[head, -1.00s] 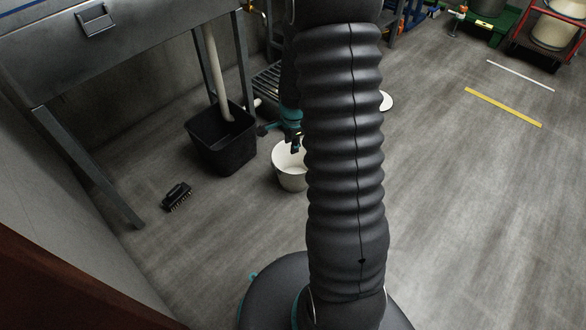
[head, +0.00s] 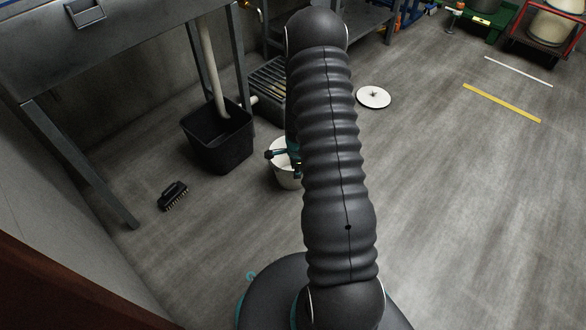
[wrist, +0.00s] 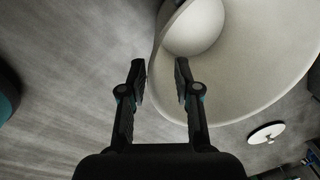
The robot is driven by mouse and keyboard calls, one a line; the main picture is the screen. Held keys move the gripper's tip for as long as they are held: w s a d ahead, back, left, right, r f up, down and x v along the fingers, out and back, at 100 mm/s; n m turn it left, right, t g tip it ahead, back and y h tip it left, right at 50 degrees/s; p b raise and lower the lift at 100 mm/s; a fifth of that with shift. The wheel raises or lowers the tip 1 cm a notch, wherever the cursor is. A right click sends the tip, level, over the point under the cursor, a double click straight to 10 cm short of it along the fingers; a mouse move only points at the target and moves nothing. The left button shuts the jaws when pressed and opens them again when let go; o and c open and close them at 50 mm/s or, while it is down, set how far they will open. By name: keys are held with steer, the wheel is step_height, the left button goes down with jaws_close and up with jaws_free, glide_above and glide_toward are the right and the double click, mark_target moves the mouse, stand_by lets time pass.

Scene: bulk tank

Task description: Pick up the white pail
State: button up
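The white pail (head: 285,178) stands upright on the floor, partly hidden behind my arm in the head view. In the wrist view the pail (wrist: 240,90) fills the upper right, with its mouth towards the camera. My gripper (wrist: 158,72) is open. Its left finger is outside the pail and its right finger is over the inside, so the near wall lies between them. I cannot tell whether either finger touches the wall. In the head view the gripper is mostly hidden behind my arm.
A black bin (head: 220,140) with a drain pipe stands left of the pail, close by. A black brush (head: 172,196) lies further left on the floor. A grey slatted thing (head: 268,85) is behind. A white disc (head: 373,97) lies to the right, where the floor is clear.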

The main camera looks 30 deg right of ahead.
steer(key=shift+w+f+b, duration=0.2)
steer(key=shift+f+b, duration=0.05)
steer(key=shift+f, duration=1.1)
steer(key=shift+w+f+b, duration=0.2)
steer(key=shift+f+b, duration=0.05)
steer(key=shift+f, duration=1.1)
jaws_close()
